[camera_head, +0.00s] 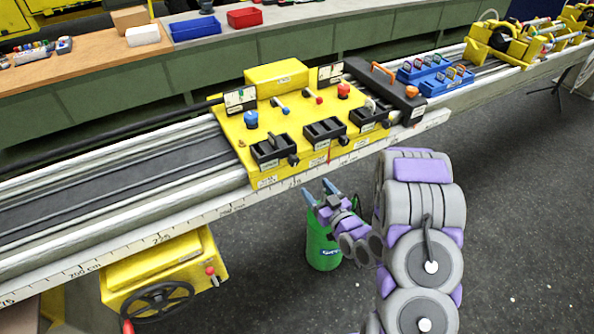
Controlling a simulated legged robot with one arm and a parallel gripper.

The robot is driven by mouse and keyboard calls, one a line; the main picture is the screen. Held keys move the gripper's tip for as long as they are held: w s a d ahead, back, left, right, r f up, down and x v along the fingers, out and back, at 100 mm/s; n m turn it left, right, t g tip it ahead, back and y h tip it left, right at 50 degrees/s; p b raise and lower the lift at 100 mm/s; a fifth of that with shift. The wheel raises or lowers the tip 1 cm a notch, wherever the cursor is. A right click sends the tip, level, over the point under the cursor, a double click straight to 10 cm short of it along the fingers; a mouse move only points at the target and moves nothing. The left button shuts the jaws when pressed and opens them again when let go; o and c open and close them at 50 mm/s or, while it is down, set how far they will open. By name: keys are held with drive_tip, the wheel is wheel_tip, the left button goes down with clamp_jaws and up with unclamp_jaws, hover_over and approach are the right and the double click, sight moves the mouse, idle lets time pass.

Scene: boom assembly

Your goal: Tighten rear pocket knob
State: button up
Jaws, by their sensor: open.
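A yellow carriage (238,132) sits on the long rail. Along its front edge are three black pockets: a left pocket (270,150), a middle pocket (322,130) and a right pocket (366,120). A small dark knob (293,160) sticks out at the left pocket, and another knob (343,140) at the middle one. I cannot tell which pocket is the rear one. My gripper (318,189) is open and empty, in front of and below the carriage's front edge, apart from the knobs. Its fingers point up toward the carriage.
A green bucket (322,252) stands on the floor behind my gripper. A yellow box with a black handwheel (157,300) hangs below the rail at left. Blue racks (436,74) and yellow equipment (497,42) stand farther right on the rail. The dark floor at right is mostly clear.

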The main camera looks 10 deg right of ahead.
sight(295, 163)
drive_tip(key=b+x, duration=0.4)
drive_tip(key=x, duration=0.9)
drive_tip(key=shift+a, duration=0.15)
drive_tip(key=c, duration=1)
drive_tip(key=shift+c, duration=0.2)
